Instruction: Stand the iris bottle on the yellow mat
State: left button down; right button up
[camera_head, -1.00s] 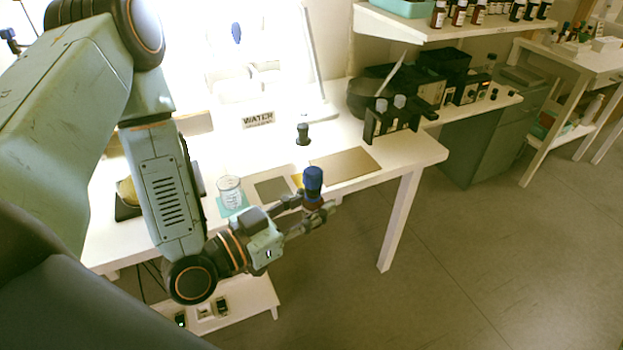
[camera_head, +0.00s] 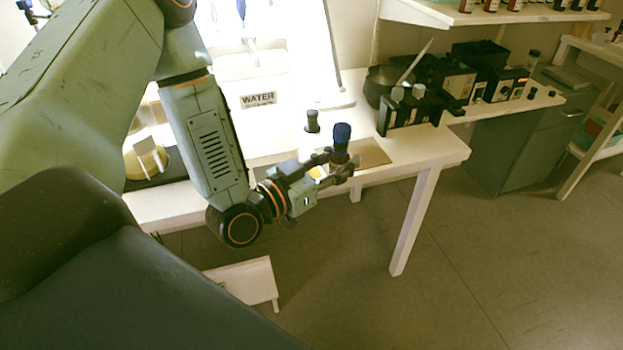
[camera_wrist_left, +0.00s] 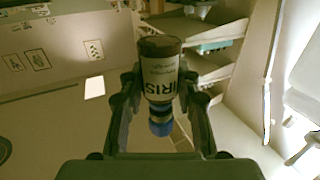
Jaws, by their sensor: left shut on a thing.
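My left gripper (camera_head: 338,168) is shut on the iris bottle (camera_wrist_left: 160,72), a dark bottle with a white label reading IRIS and a blue cap. In the head view the bottle's blue cap (camera_head: 342,133) points up and the bottle looks about upright between the fingers. It shows over the front part of the white table, in front of a tan board. A small yellow patch (camera_head: 318,172), seemingly the yellow mat, shows beside the fingers; my gripper and arm hide most of that area. My right gripper is in neither current view.
A dark-capped bottle (camera_head: 312,122) stands behind the gripper. The tan board (camera_head: 372,153) lies to the right, with a black rack (camera_head: 410,112) behind it. A WATER sign (camera_head: 258,100) stands at the back. The table's front edge is close to my arm.

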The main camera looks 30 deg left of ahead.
pick_arm(q)
jog(key=w+a+f+n+y+b, duration=0.1)
jog(key=w+a+n+y+b, duration=0.3)
jog(key=a, duration=0.3)
jog(key=w+a+f+n+y+b, duration=0.1)
jog(key=w+a+y+b, duration=0.3)
jog(key=w+a+b, duration=0.25)
jog(key=shift+t, duration=0.3)
jog(key=f+b, duration=0.1)
jog(key=f, duration=0.2)
jog(key=f+b, duration=0.2)
jog(key=f, duration=0.1)
jog(key=f+b, duration=0.1)
jog(key=f, duration=0.2)
jog(key=shift+s+a+f, duration=0.1)
jog(key=shift+s+f, duration=0.15)
jog(key=shift+s, duration=0.15)
jog(key=shift+r, duration=0.1)
jog(key=c, duration=1.1)
grip_release()
jog(key=shift+f, duration=0.2)
jog(key=shift+o, duration=0.7)
